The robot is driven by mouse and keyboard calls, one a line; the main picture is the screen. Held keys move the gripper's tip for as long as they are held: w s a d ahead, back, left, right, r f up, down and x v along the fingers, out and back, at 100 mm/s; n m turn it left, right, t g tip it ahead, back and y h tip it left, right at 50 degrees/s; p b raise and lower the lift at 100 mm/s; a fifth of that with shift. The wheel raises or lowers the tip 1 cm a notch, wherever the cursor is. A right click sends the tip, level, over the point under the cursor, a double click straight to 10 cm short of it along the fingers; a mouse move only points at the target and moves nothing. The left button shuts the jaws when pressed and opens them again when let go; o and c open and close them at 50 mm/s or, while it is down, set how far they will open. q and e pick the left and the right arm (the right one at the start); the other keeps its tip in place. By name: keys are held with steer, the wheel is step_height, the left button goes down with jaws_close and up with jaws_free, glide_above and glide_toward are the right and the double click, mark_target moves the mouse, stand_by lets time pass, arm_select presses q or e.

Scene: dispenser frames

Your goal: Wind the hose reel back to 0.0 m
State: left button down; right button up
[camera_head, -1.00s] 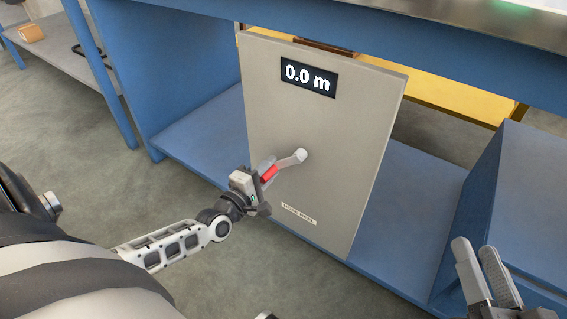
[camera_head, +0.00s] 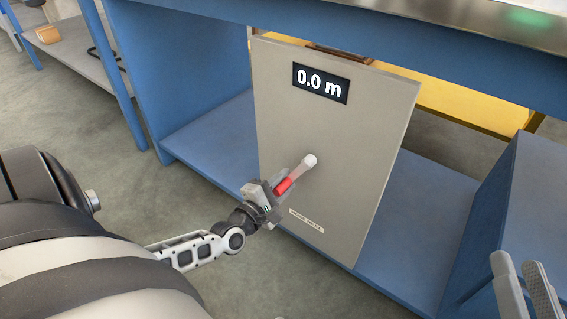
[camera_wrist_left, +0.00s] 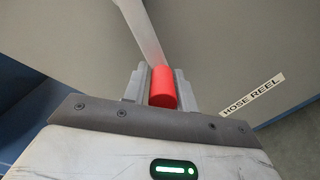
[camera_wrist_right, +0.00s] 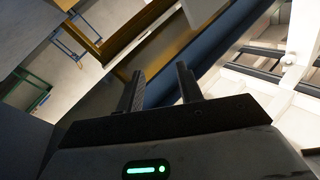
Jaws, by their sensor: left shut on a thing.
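The hose reel is a grey upright panel (camera_head: 330,130) with a display (camera_head: 321,84) that reads 0.0 m. A crank arm (camera_head: 303,166) runs down and left from its hub to a red handle (camera_head: 284,185). My left gripper (camera_head: 275,190) is shut on the red handle. In the left wrist view, the red handle (camera_wrist_left: 163,88) sits between the two fingers. A HOSE REEL label (camera_wrist_left: 252,95) shows to the right there. My right gripper (camera_head: 527,290) is open and empty at the lower right; its fingers (camera_wrist_right: 160,88) stand apart in the right wrist view.
The panel stands in a blue bench frame (camera_head: 210,130) with a metal top above. A blue box-like part (camera_head: 535,200) stands at the right, near my right gripper. A yellow surface (camera_head: 470,105) lies behind. Grey floor is open at the left.

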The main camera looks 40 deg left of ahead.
arm_select(q)
steer(key=c, duration=1.4)
jaws_free()
steer(key=shift+d, duration=0.3)
steer(key=shift+o, duration=0.8)
steer(key=shift+a, duration=0.1)
steer(key=shift+s, duration=0.1)
steer(key=shift+s, duration=0.25)
steer(key=s+p, duration=0.1)
steer(key=s, duration=0.3)
steer(key=shift+s+r+p, duration=0.15)
steer(key=shift+s+p, duration=0.25)
steer(key=p, duration=0.2)
glide_toward(276, 192)
steer(key=s, duration=0.2)
steer(key=shift+s, duration=0.35)
arm_select(e)
steer(key=f, duration=0.1)
steer(key=s+f+g+h, duration=0.1)
steer(key=f+m+g, duration=0.1)
steer(key=shift+s+f+h, duration=0.15)
steer(key=shift+s+h, duration=0.15)
steer(key=shift+f, duration=0.1)
